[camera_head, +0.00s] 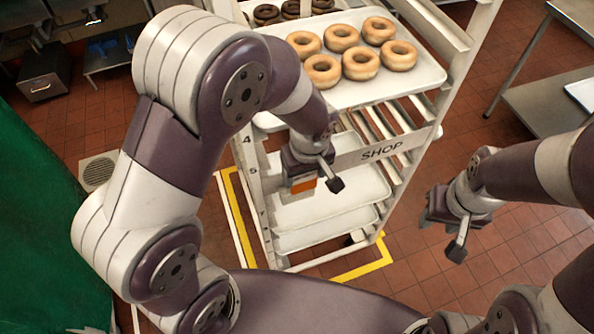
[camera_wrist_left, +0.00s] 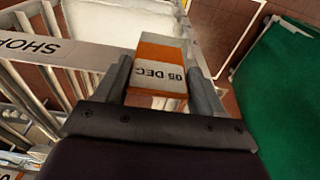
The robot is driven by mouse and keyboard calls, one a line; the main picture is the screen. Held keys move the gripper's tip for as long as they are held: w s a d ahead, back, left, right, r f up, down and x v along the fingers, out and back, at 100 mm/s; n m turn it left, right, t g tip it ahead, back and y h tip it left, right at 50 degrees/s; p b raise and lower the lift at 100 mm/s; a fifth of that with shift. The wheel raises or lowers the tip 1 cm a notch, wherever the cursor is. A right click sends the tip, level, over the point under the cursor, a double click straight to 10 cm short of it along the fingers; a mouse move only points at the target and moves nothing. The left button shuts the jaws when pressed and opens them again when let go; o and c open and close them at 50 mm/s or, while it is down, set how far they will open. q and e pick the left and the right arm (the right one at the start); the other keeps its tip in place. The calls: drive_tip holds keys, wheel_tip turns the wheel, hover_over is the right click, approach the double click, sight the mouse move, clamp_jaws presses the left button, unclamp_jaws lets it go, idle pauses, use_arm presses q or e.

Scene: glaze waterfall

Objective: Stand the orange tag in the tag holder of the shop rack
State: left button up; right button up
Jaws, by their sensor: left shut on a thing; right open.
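The orange tag (camera_head: 304,186) is between the fingers of my left gripper (camera_head: 318,180), in front of the shop rack. In the left wrist view the tag (camera_wrist_left: 160,68) has orange and white bands and reads "05 DEC"; the gripper (camera_wrist_left: 160,90) is shut on it. The shop rack's bar marked SHOP (camera_head: 382,150) runs just right of the gripper, and also shows in the left wrist view (camera_wrist_left: 35,47). I cannot make out the tag holder; the gripper and arm may hide it. My right gripper (camera_head: 447,228) is open and empty, right of the rack.
A tray of pale doughnuts (camera_head: 425,77) is on the rack's upper level, with dark doughnuts behind. Emptier trays (camera_head: 335,203) sit lower down. A steel table (camera_head: 550,105) stands at the right. A green surface (camera_head: 40,220) is at the left.

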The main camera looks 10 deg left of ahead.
sight(297, 179)
use_arm(q)
drive_tip(key=shift+w+a+f+p, duration=0.3)
drive_tip(key=shift+w+a+f, duration=0.8)
drive_tip(key=shift+f, duration=0.05)
drive_tip(key=f, duration=0.1)
drive_tip(key=s+f, duration=0.1)
drive_tip(key=shift+f+p, duration=0.3)
drive_tip(key=shift+p, duration=0.05)
drive_tip(key=shift+c, duration=0.9)
drive_tip(key=shift+f, duration=0.4)
drive_tip(key=shift+w+f, duration=0.15)
drive_tip(key=shift+w, duration=0.25)
drive_tip(key=o, duration=1.2)
drive_tip(key=shift+o, duration=0.3)
drive_tip(key=shift+s, duration=0.2)
wheel_tip(297, 179, up, 11)
drive_tip(key=s+b, duration=0.1)
drive_tip(key=b, duration=0.1)
drive_tip(key=s+a+m, duration=0.7)
drive_tip(key=shift+s+f+h, duration=0.2)
drive_tip(key=shift+f+h, duration=0.2)
use_arm(e)
drive_tip(key=shift+w+d+f, duration=0.1)
drive_tip(key=shift+w+f, duration=0.15)
drive_tip(key=shift+f, duration=0.1)
